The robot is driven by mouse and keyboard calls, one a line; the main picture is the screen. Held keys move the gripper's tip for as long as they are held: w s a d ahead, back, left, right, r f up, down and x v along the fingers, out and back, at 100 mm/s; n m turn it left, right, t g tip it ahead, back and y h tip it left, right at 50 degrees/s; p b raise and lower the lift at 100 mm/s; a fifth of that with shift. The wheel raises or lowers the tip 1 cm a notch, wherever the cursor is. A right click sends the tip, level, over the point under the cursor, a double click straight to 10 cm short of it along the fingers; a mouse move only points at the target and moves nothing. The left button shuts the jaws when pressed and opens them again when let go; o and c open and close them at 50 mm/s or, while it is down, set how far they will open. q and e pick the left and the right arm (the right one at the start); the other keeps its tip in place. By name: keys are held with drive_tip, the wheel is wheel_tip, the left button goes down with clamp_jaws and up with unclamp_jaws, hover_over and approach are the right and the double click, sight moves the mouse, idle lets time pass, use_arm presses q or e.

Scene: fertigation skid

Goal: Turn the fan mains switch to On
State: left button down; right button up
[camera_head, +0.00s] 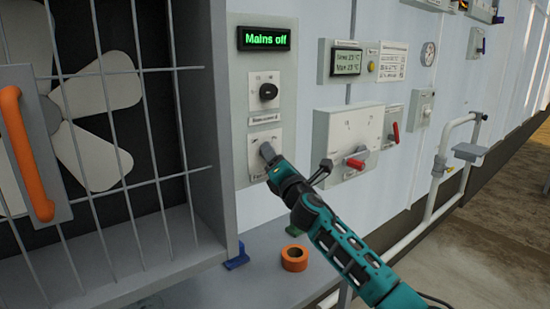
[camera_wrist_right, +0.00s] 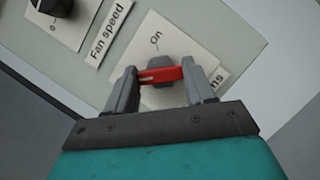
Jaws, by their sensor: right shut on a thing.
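The fan mains switch has a red handle, seen in the right wrist view (camera_wrist_right: 160,74), on a white plate with an "On" label above it. In the head view its plate (camera_head: 254,166) is on the grey panel (camera_head: 288,90), and my gripper hides the handle. My right gripper (camera_head: 267,153) reaches it from the lower right; in the wrist view its fingers (camera_wrist_right: 162,80) are on both sides of the red handle, shut on it. The handle lies roughly crosswise between the fingers. The display (camera_head: 264,39) reads "Mains off" in green. My left gripper is not in view.
A black fan speed knob (camera_head: 268,92) is just above the switch. A caged fan (camera_head: 100,95) with an orange handle (camera_head: 27,150) stands left. An orange ring (camera_head: 294,258) lies on the ledge below.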

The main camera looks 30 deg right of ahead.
drive_tip(key=shift+r+m+g+y+p, duration=0.1)
drive_tip(key=shift+m+g+y+p, duration=0.15)
drive_tip(key=shift+m+g+p, duration=1.75)
drive_tip(key=shift+r+m+g+y+p, duration=0.15)
drive_tip(key=shift+m+p, duration=0.4)
drive_tip(key=shift+m, duration=3.05)
drive_tip(key=shift+r+m+g+y+p, duration=0.1)
drive_tip(key=shift+m+g+y+p, duration=0.2)
drive_tip(key=shift+m+g+p, duration=1.7)
drive_tip(key=shift+m+t+b, duration=0.7)
drive_tip(key=shift+m+t, duration=0.2)
drive_tip(key=shift+t, duration=0.05)
drive_tip(key=o, duration=1)
drive_tip(key=shift+o, duration=0.2)
